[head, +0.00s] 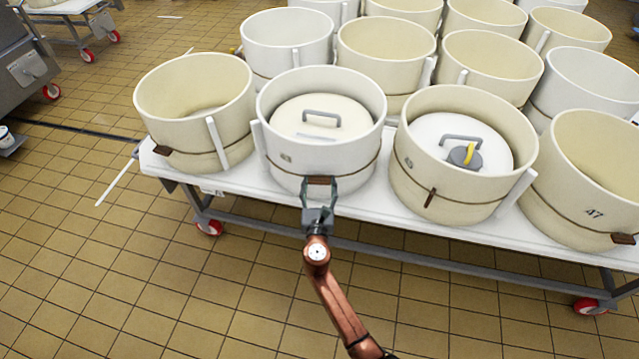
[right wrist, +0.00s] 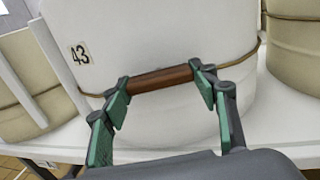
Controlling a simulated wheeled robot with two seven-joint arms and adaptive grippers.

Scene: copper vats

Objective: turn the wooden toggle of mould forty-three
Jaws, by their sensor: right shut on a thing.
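Mould forty-three (head: 319,150) is a white round mould in the front row on the white table, with a cream lid and grey handle inside. Its number label reads 43 in the right wrist view (right wrist: 79,54). Its brown wooden toggle (right wrist: 161,78) lies level on the cord around the mould's lower wall; it also shows in the head view (head: 319,180). My right gripper (right wrist: 160,84) is shut on the toggle, with a green-padded finger at each end of it; it also shows in the head view (head: 318,196). My left gripper is not in view.
A cream mould (head: 197,110) stands close on the left, and another (head: 450,195) with a white lid and a grey and yellow item on the right. Mould 47 (head: 590,205) is at the far right. More moulds crowd behind. The tiled floor (head: 190,290) in front is clear.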

